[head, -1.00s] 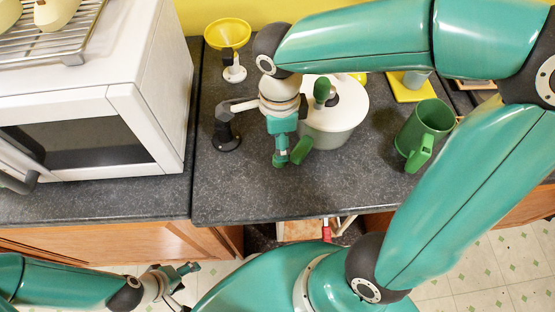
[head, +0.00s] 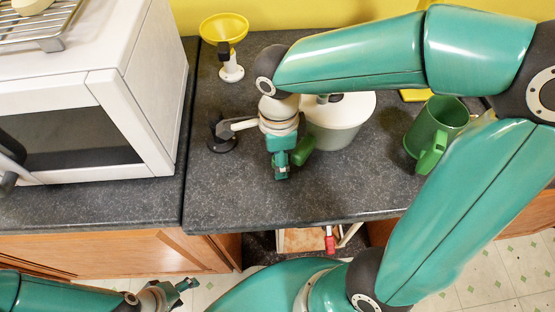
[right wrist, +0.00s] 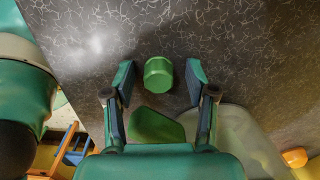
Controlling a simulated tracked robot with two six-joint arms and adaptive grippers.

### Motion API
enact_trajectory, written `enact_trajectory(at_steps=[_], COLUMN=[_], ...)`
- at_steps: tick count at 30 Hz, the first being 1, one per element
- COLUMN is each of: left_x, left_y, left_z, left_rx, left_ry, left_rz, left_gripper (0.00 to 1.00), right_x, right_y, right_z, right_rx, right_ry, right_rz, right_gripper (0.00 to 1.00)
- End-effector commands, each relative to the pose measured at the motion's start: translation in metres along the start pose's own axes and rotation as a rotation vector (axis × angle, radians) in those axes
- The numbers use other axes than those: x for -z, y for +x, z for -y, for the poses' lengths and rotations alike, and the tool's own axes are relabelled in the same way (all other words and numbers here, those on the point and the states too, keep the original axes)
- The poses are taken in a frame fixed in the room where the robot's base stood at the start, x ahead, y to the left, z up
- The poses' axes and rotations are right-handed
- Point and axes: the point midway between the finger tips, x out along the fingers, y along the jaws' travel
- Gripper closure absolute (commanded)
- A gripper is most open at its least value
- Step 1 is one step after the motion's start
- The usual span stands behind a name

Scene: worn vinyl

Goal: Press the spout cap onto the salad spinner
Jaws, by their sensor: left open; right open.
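The salad spinner is a pale bowl with a white lid (head: 350,108), partly hidden behind my right arm; its translucent side shows in the right wrist view (right wrist: 238,135). A green piece, seemingly its spout (head: 303,150), sticks out at its left side and also shows in the right wrist view (right wrist: 155,125). A short green cylinder, seemingly the spout cap (right wrist: 158,75), lies between the fingers of my right gripper (right wrist: 158,84), with gaps on both sides. That gripper is open beside the spinner in the head view (head: 282,172). My left gripper (head: 187,286) is open and empty at lower left.
A yellow funnel-like bowl on a white stand (head: 226,30) is at the back. A green mug (head: 437,133) stands right of the spinner. A white microwave (head: 140,70) fills the left. A dark round-based object (head: 222,143) stands left of my right gripper. The counter front is clear.

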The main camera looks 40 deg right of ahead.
Motion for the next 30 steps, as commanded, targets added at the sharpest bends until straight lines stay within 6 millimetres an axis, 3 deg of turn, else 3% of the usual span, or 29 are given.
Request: enact_trajectory(at_steps=[27, 30], left_x=[0.0, 0.0], left_y=[0.0049, 0.0049], left_z=[0.0018, 0.0018], left_rx=[0.0, 0.0], left_ry=[0.0, 0.0], left_rz=[0.0, 0.0], left_gripper=[0.38, 0.38], right_x=[0.0008, 0.0009], right_y=[-0.0001, -0.0001], right_z=[-0.0017, -0.0017], right_rx=[0.0, 0.0], right_ry=[0.002, 0.002], right_rz=[0.0, 0.0], right_gripper=[0.44, 0.6])
